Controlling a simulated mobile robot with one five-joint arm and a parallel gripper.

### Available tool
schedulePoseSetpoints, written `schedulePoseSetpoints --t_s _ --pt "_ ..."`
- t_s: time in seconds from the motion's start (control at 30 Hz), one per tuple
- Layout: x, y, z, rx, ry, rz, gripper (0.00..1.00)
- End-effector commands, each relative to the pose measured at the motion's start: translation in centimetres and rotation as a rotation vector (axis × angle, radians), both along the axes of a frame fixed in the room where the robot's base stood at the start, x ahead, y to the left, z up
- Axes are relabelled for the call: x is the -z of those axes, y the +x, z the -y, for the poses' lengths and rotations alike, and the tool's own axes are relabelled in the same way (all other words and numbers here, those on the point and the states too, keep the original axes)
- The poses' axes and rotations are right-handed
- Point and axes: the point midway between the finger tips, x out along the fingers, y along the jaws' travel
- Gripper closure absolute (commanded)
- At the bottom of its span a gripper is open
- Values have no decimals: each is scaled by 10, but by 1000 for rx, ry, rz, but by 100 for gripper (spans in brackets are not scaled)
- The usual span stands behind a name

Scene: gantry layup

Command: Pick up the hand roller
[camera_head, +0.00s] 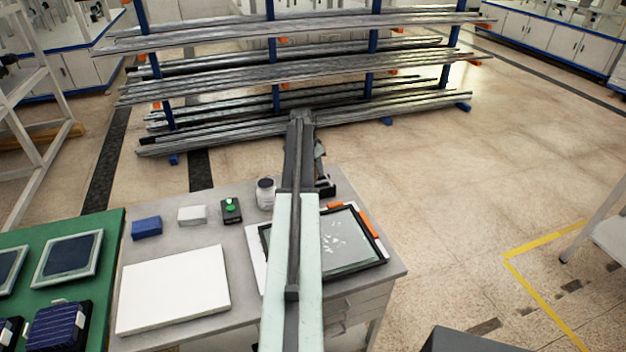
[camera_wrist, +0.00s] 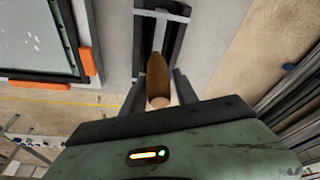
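The hand roller shows in the wrist view as a brown, rounded handle (camera_wrist: 157,78). It points toward my gripper, and its far end meets a dark frame at the top edge of the picture. My gripper (camera_wrist: 158,88) is open, with one dark finger on each side of the handle. A gap shows between the handle and each finger, so it does not look gripped. In the head view my arm reaches over the far end of the grey table (camera_head: 190,246) and hides most of this spot; I cannot make out the roller's handle there.
A black-framed glass panel (camera_head: 350,241) with orange clamps lies right of my arm. A rack of metal bars (camera_head: 330,75) stands behind.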

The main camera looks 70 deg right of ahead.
Motion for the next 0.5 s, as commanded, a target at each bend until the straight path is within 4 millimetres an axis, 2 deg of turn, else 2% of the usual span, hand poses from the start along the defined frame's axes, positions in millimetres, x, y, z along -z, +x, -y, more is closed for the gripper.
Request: schedulePoseSetpoints --t_s 0.03,0.1,0.5 --pt "0 0 0 0 0 0 82" --pt "0 0 0 0 0 0 100" --pt "-4 1 0 -1 0 0 100"
